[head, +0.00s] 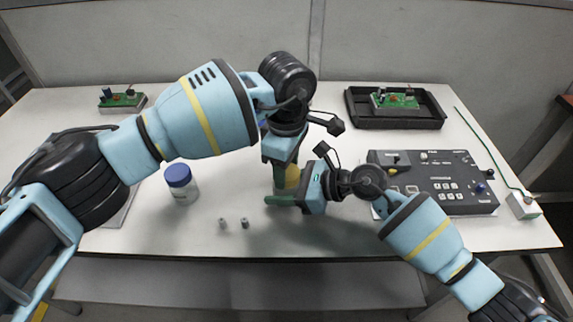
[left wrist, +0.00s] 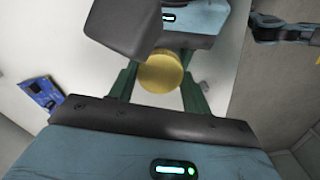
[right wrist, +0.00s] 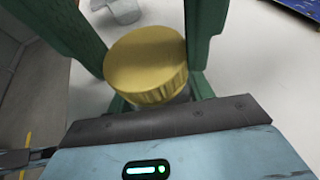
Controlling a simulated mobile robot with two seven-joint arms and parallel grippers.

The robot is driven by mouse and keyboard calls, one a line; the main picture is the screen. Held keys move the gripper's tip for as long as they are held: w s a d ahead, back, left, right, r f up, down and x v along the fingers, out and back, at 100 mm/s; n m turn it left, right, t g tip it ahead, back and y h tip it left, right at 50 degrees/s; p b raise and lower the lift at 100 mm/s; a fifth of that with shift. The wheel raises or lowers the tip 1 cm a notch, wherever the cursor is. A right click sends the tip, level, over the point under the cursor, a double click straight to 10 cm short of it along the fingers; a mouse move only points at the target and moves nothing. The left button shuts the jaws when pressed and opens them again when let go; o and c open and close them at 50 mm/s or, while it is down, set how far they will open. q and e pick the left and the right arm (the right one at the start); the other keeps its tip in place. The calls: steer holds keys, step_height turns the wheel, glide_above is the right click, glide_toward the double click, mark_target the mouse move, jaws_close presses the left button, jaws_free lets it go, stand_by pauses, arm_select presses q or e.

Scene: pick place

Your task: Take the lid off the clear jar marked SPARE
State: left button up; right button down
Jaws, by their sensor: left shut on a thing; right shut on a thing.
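The jar (head: 281,187) stands on the table in the middle of the head view, mostly hidden by my grippers, with a gold lid (head: 292,173) on top. No marking is readable on it. My left gripper (head: 279,178) comes from above, its green fingers on either side of the lid, which also shows in the left wrist view (left wrist: 161,73). My right gripper (head: 283,199) comes in low from the right and is shut on the jar body below the lid. The right wrist view shows the gold lid (right wrist: 147,62) close up, with a little of the jar beneath.
A white jar with a blue lid (head: 181,183) stands to the left. Two small grey parts (head: 233,223) lie near the front edge. A control panel (head: 435,185) is to the right, a black tray (head: 395,122) with a green board behind. A white box (head: 524,205) is far right.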

arm_select(q)
steer(key=n, duration=0.6)
steer(key=o, duration=1.1)
steer(key=shift+r, duration=2.3)
steer(key=c, duration=0.3)
steer(key=m, duration=0.1)
steer(key=r+m, duration=0.1)
steer(key=m, duration=0.2)
steer(key=shift+r+m, duration=0.35)
steer(key=shift+m, duration=0.05)
steer(key=m, duration=0.1)
steer(key=r+m, duration=0.1)
steer(key=m, duration=0.3)
steer(key=shift+r, duration=0.4)
